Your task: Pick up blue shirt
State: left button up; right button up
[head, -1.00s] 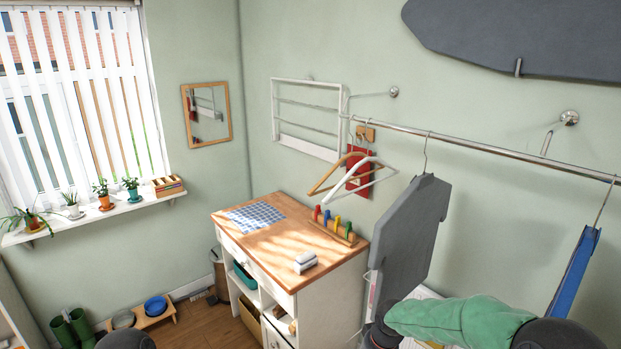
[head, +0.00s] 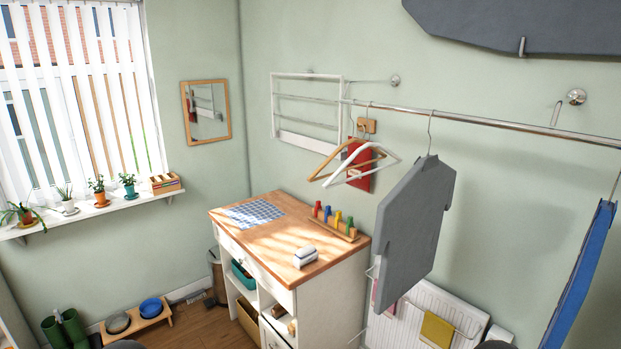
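The blue shirt (head: 583,272) hangs edge-on from the metal rail (head: 480,124) at the right edge of the head view. Its lower part and right side run out of the picture. Neither gripper shows in the head view. Only small dark rounded parts of mine show at the bottom edge.
Two empty hangers (head: 352,166) hang at the rail's left end. A wooden-topped cabinet (head: 283,237) stands below, holding a checked cloth and a peg toy. A white radiator (head: 470,313) with a yellow cloth (head: 437,330) is on the wall beneath the rail.

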aim_at(571, 301)
jog(key=k+l+z, duration=0.15)
jog(key=z, duration=0.25)
jog(key=l+z, duration=0.35)
jog(key=k+l+z, duration=0.15)
jog(key=l+z, duration=0.25)
